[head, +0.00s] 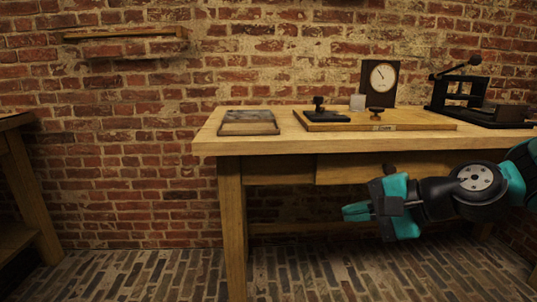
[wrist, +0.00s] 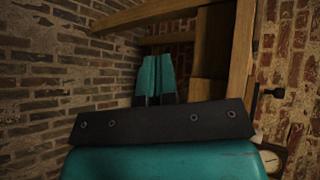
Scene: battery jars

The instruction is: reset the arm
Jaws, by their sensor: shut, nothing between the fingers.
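My gripper (head: 358,211) shows in the head view in front of the wooden table, below the level of its top. It points left, with its teal fingers together and nothing between them. In the wrist view the two teal fingertips (wrist: 154,75) are side by side beyond a dark bracket. My arm reaches in from the right edge of the head view. The gripper appears apart from the table.
The wooden table (head: 204,145) holds a flat slab (head: 249,122), a wooden board (head: 420,122) with small black fixtures, a dial gauge (head: 381,79) and a black press (head: 460,95). A wall shelf (head: 125,34) hangs upper left. Another table (head: 30,190) stands far left, with open brick floor between.

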